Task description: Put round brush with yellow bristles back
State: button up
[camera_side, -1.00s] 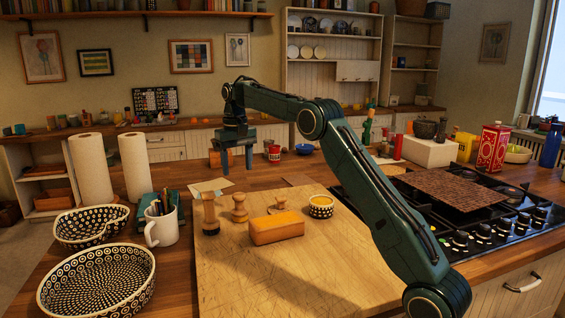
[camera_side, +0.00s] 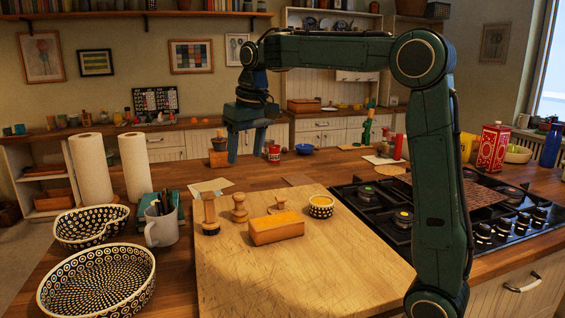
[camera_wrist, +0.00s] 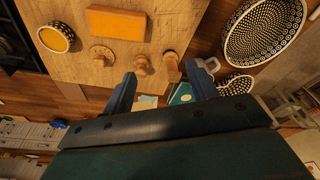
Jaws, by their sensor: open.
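Three wooden pieces stand on the wooden board (camera_side: 300,285): a tall one with a thick round base and flared top (camera_side: 210,213), a knobbed one (camera_side: 239,208) and a low round one with a short stem (camera_side: 281,206). I cannot tell which is the brush with yellow bristles; no bristles show clearly. They also show in the wrist view: the tall one (camera_wrist: 170,66), the knobbed one (camera_wrist: 143,66) and the low one (camera_wrist: 101,53). My gripper (camera_side: 246,154) is open and empty, above and beyond them. Its fingers also show in the wrist view (camera_wrist: 160,76).
An orange-brown block (camera_side: 276,229) and a small patterned bowl (camera_side: 321,206) share the board. A mug (camera_side: 161,226), paper towel rolls (camera_side: 134,166) and patterned dishes (camera_side: 97,283) stand left. The stove (camera_side: 385,205) is right. The board's front is clear.

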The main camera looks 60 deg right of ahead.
jog(key=s+a+f+n+t, duration=0.1)
jog(key=s+a+f, duration=0.1)
jog(key=s, duration=0.6)
jog(key=s+a+f+n+t, duration=0.1)
jog(key=s+a+f, duration=0.2)
jog(key=s, duration=0.5)
jog(key=s+a+f+n+t, duration=0.1)
jog(key=s+a+f, duration=0.2)
jog(key=s, duration=0.5)
jog(key=shift+s+a+f+y, duration=0.25)
jog(key=shift+a+y, duration=0.05)
jog(key=shift+a, duration=0.6)
